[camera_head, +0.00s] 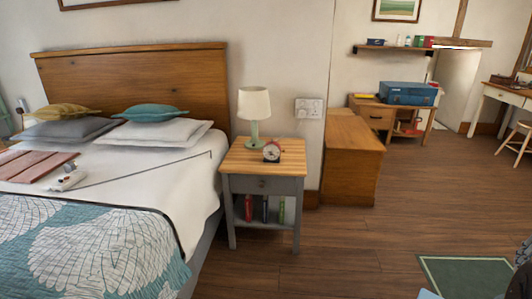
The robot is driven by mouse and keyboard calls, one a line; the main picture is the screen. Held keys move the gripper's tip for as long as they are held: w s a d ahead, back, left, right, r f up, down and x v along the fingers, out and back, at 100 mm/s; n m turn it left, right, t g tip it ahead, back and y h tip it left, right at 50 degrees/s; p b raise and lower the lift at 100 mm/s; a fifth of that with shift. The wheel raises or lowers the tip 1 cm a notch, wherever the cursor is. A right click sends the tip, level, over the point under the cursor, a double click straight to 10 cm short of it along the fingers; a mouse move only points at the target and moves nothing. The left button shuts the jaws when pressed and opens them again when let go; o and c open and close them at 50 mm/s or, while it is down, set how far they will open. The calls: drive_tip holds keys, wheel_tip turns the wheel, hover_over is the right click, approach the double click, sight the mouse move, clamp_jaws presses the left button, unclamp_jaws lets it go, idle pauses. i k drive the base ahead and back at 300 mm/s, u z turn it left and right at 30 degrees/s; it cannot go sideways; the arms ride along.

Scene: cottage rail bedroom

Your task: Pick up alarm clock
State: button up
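A dark shape and a pale shape at the lower right edge may be parts of my arm.
A lamp (254,104) with a green base stands behind the clock. The bed (190,195) is left of the nightstand. A wooden chest (352,165) stands to its right. The wooden floor (350,245) in front is clear, with a green rug (468,277) at right.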

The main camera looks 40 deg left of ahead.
sight(275, 147)
drive_tip(key=u, duration=0.5)
drive_tip(key=i, duration=0.95)
drive_tip(key=u, duration=1)
drive_tip(key=i, duration=0.5)
drive_tip(key=u, duration=0.35)
